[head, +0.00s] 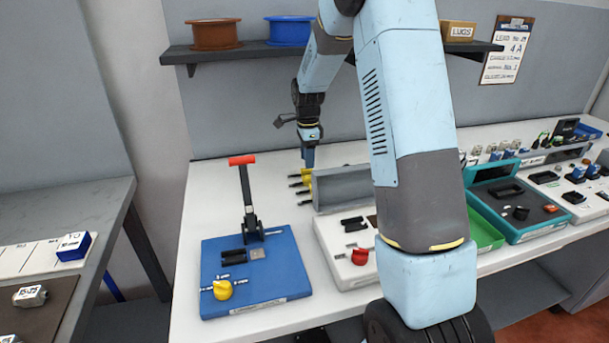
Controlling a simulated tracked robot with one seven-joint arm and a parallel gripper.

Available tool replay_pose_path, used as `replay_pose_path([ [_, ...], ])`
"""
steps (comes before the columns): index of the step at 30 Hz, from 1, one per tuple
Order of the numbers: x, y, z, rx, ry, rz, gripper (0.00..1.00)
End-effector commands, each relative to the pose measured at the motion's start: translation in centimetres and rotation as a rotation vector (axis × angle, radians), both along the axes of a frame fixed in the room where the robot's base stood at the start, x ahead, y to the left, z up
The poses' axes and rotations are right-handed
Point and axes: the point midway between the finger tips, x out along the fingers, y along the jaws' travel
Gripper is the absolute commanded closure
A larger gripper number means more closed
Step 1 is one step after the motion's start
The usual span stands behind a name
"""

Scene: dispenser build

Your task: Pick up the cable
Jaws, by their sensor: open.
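My gripper (309,157) points down above the left end of a grey rack (343,188) on the white bench. It is open, and I see nothing held in it. Several yellow pieces with dark ends (303,184) stick out to the left from the rack, just below my gripper. I cannot tell whether one of these is the cable, or whether the fingertips touch them. No loose cable is clearly visible. My arm hides part of the bench's middle.
A blue fixture board (270,290) with an upright red-handled lever (245,190) stands at front left. A white fixture (340,272) with a red knob is right of it. A shelf (240,52) with spools hangs behind. Teal tray (545,222) and green bin (484,235) lie right.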

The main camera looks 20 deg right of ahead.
Motion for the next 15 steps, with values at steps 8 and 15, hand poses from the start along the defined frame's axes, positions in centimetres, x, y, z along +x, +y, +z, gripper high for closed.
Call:
replay_pose_path([
  [8,0.0,0.1,-3.4,0.0,0.002,-0.002,0.51],
  [15,0.0,0.1,-3.7,0.0,0.001,-0.001,0.51],
])
